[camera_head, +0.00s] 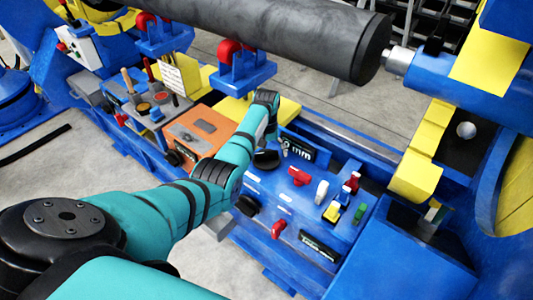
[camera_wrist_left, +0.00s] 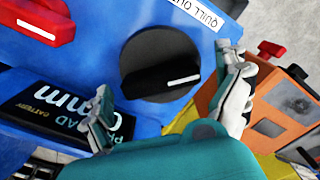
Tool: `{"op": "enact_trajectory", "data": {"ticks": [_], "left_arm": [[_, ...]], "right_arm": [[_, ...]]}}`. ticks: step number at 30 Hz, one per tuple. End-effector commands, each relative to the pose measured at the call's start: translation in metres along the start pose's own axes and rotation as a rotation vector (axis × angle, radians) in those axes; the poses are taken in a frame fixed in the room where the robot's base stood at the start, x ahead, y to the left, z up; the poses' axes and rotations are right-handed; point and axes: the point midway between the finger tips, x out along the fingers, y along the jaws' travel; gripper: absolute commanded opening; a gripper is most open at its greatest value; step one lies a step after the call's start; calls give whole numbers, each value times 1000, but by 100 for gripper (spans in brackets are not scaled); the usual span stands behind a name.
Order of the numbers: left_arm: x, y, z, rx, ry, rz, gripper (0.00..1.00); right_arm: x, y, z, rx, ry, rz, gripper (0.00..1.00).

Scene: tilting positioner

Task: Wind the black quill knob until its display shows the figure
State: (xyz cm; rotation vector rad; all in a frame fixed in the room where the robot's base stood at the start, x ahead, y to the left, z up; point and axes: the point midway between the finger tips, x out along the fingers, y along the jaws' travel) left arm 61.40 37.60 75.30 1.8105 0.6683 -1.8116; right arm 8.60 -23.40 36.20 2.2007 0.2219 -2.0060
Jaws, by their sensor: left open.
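The black quill knob (camera_wrist_left: 150,55) is a round dial with a white line on its raised grip. It sits on a blue panel under a white label (camera_wrist_left: 200,10) beginning "QUILL". In the head view the knob (camera_head: 266,159) is partly hidden by my arm. My left gripper (camera_wrist_left: 166,70) is open, with one finger on each side of the knob; I cannot tell whether they touch it. In the head view the gripper (camera_head: 275,148) is over the panel. The dark display (camera_head: 296,147) shows a figure ending in "mm"; its front digits are partly hidden. The display (camera_wrist_left: 62,112) is also partly covered by a finger in the wrist view.
The panel carries a red knob (camera_head: 299,176), another red handle (camera_head: 278,229) and several small coloured switches. An orange box (camera_head: 200,130) stands left of the knob. A large dark cylinder (camera_head: 270,35) lies above on red-and-blue supports. Yellow blocks (camera_head: 416,175) stand at right.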

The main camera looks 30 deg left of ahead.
Motion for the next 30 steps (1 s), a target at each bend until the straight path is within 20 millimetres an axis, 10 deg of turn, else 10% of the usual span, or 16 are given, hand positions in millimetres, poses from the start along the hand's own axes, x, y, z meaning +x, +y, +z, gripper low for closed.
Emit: {"op": "enact_trajectory", "data": {"ticks": [4, 17, 30], "left_arm": [[0, 0, 0, 0, 0, 0, 100], [-1, 0, 0, 0, 0, 0, 45], [-3, 0, 0, 106, 0, -1, 45]], "right_arm": [[0, 0, 0, 0, 0, 0, 100], [0, 1, 0, 0, 0, 2, 100], [-12, 2, 0, 0, -1, 2, 100]]}}
